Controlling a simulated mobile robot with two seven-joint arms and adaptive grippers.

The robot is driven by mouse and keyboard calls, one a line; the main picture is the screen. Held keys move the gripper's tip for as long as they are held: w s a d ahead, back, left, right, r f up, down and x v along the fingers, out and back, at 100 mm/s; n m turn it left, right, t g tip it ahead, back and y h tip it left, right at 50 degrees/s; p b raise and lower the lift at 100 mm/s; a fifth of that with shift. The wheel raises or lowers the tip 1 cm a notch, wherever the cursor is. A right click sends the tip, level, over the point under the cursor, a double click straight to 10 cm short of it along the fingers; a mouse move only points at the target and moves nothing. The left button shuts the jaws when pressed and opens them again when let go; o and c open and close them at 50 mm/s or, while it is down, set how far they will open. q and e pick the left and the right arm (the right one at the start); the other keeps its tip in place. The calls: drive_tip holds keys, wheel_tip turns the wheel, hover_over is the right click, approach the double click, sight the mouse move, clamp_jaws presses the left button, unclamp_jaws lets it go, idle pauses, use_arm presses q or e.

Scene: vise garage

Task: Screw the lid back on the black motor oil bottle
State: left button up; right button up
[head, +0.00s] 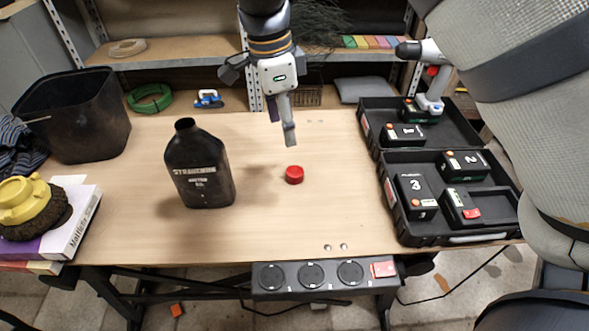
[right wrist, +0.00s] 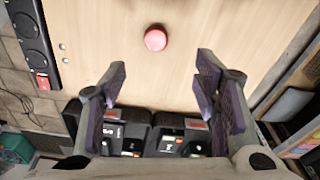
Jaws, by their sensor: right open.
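The black motor oil bottle (head: 198,165) stands upright on the wooden table, left of centre in the head view. Its neck is open at the top, with no lid on it. The red lid (head: 294,175) lies on the table to the right of the bottle. It also shows in the right wrist view (right wrist: 155,39), near the top. My right gripper (head: 283,132) hangs from above with its fingers down, raised above the table and apart from the lid. In the right wrist view its fingers (right wrist: 158,85) are spread with nothing between them. My left gripper is in neither view.
An open black case (head: 397,225) with several batteries lies at the right. A white drill (head: 432,85) is behind it. A black bin (head: 72,115) and a box (head: 85,215) bearing a yellow-topped brush (head: 25,205) are at the left. The table around the lid is clear.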

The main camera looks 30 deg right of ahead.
hover_over(294, 171)
drive_tip(key=f, duration=0.4)
drive_tip(key=w+f, duration=0.1)
drive_tip(key=f, duration=0.2)
drive_tip(key=shift+a, duration=0.25)
drive_tip(key=f, duration=0.2)
drive_tip(key=s+f, duration=0.1)
drive_tip(key=f, duration=0.2)
drive_tip(key=shift+d, duration=0.2)
drive_tip(key=shift+c, duration=0.6)
drive_tip(key=c, duration=0.7)
